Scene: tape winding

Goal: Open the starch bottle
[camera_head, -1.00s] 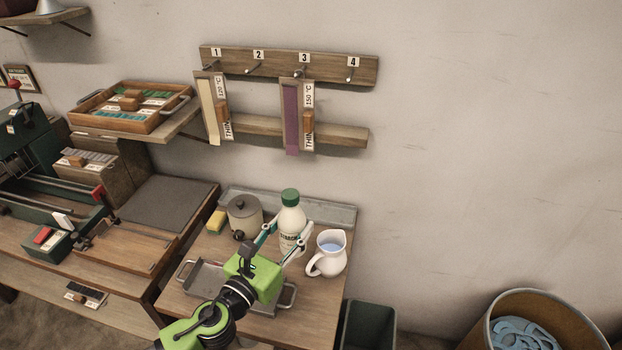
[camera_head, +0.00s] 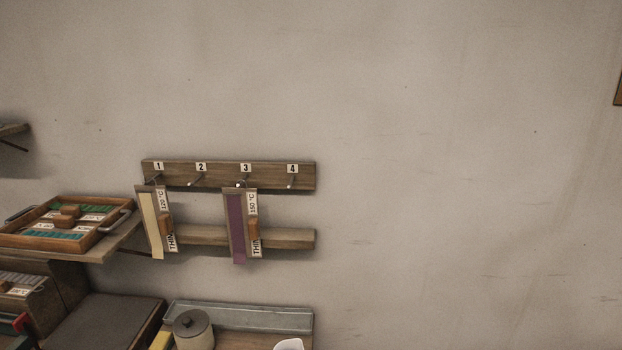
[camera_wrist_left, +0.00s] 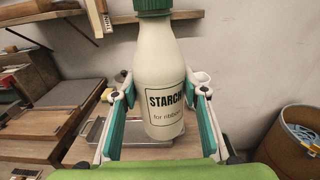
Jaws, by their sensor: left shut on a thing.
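The white starch bottle (camera_wrist_left: 160,62) fills the middle of the left wrist view, with its label facing me. Its green cap (camera_wrist_left: 154,6) is on, and the top of the cap is cut off by the frame edge. My left gripper (camera_wrist_left: 160,92) is shut on the bottle's body, one finger on each side. The bottle is upright or nearly so, and a metal tray (camera_wrist_left: 92,131) shows behind its lower part. Neither the bottle nor the left gripper shows in the head view. My right gripper is not in view.
A grey lidded pot (camera_head: 193,331) stands at the bottom of the head view. The rim of a white jug (camera_head: 289,345) shows at the lower edge. A numbered peg rack (camera_head: 215,176) hangs above. A round bin (camera_wrist_left: 302,128) stands at right in the wrist view.

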